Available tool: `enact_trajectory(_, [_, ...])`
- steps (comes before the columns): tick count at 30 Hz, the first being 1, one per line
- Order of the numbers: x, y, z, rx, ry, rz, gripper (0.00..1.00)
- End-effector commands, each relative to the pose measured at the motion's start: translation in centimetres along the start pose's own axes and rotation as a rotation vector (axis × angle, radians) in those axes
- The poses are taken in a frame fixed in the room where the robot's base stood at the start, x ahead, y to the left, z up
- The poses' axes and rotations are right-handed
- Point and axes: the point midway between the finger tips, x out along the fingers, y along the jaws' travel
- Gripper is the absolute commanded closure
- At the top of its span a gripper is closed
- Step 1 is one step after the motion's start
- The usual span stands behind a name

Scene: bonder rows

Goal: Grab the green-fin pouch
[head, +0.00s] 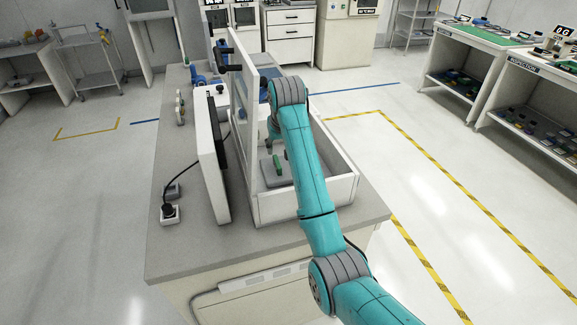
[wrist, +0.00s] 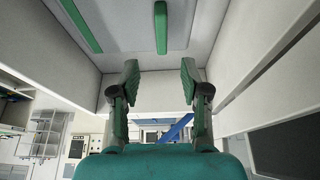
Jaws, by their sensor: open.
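In the head view, a green fin (head: 278,165) stands up from a grey flat piece (head: 270,181) inside a white open-topped box (head: 292,207) on the bench. I take this to be the green-fin pouch. In the wrist view, the green fin (wrist: 161,28) lies beyond my fingertips, centred between them, on a grey surface. A second green strip (wrist: 81,25) shows to its left. My gripper (wrist: 160,72) is open, with nothing between its fingers. In the head view its end is partly hidden by my arm, close behind the fin.
The box walls rise close around the gripper. A bare bench strip (head: 180,240) lies in front.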

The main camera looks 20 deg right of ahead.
Motion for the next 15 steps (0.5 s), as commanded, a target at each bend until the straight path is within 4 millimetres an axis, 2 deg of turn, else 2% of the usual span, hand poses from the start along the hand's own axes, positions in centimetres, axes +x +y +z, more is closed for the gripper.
enact_trajectory(3, [1.8,0.0,0.1,0.000,-0.003,0.000,0.54])
enact_trajectory(11, [3.5,-0.1,0.2,0.000,-0.002,0.000,0.54])
enact_trajectory(15, [5.3,-0.2,0.7,0.000,-0.003,0.000,0.54])
